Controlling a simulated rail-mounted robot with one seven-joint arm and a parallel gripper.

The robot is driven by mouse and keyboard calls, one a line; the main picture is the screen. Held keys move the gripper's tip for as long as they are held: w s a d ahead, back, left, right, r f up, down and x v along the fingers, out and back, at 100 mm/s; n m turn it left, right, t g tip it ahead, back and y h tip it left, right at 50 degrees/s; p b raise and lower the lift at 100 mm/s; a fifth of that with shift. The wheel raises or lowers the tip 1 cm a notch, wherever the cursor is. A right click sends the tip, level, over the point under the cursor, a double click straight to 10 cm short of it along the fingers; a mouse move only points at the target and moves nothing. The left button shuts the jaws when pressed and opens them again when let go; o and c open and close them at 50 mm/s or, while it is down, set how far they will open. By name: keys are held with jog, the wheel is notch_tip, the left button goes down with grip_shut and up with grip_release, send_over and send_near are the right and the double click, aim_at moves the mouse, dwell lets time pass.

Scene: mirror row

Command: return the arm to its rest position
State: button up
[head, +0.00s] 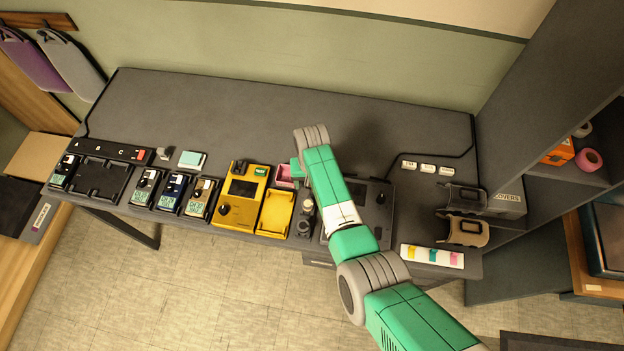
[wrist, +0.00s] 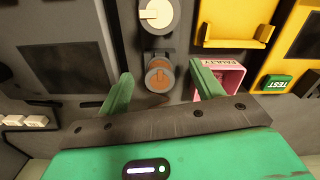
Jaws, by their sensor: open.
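My green and grey arm (head: 330,185) reaches from the bottom right over the table, partly covering a dark device. Its gripper (head: 296,170) is over the middle of the table, beside a small pink bin, with its jaws mostly hidden there. In the wrist view my gripper (wrist: 163,72) shows two green fingers spread apart with nothing held. Below and between the fingertips is a round grey piece with an orange-brown centre (wrist: 158,76); I cannot tell its height relative to the fingers.
The pink bin marked FAULTY (wrist: 232,76) lies by one finger. A yellow device (head: 240,195) and yellow tray (head: 275,212) stand left of the arm. Several small meters (head: 170,190) line the front left. Holders (head: 465,230) and a shelf unit (head: 545,130) are at right. The table's back (head: 220,100) is clear.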

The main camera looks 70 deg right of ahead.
jog(key=c, duration=1)
jog(key=m, duration=0.8)
jog(key=shift+m, duration=0.4)
jog(key=m, duration=0.4)
jog(key=shift+m, duration=0.3)
jog(key=m, duration=0.5)
jog(key=shift+b, duration=0.35)
jog(key=o, duration=0.7)
jog(key=shift+o, duration=0.7)
